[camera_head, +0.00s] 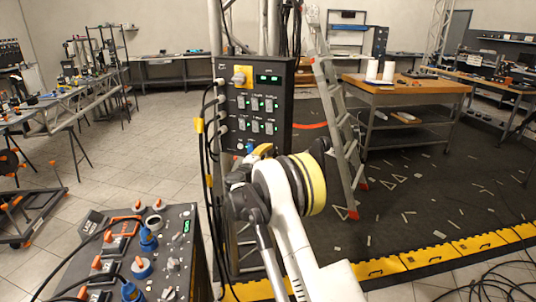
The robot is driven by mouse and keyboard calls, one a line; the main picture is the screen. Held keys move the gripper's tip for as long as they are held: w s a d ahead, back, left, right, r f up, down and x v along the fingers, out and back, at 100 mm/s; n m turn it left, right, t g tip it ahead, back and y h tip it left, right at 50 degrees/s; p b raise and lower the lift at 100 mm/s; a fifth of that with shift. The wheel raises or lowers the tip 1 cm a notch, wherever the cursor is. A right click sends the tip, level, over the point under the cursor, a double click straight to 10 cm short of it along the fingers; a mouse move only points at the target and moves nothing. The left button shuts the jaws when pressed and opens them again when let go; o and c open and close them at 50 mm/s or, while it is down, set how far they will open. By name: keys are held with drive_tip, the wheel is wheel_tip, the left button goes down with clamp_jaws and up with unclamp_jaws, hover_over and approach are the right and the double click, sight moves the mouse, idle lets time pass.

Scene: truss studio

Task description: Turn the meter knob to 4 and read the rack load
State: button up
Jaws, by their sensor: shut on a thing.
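A dark rack box (283,100) hangs on the truss in the middle of the view. Its front has a yellow plate with a grey knob (240,76), a small green-lit display (268,78) and rows of lit switches. The display's digits are too small to read. My gripper (255,152) is at the lower edge of this front, partly hidden behind my arm's wrist. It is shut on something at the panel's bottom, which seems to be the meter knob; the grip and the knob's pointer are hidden.
A second control box (180,240) with orange switches, blue plugs and a green display stands at the lower left. Cables hang down the truss beside the rack box. A ladder (338,120) and a wooden-topped bench (405,88) stand to the right. Yellow edging (430,255) crosses the floor.

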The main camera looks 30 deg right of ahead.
drive_tip(key=shift+m, duration=2.2)
drive_tip(key=o, duration=1.2)
drive_tip(key=v, duration=1.2)
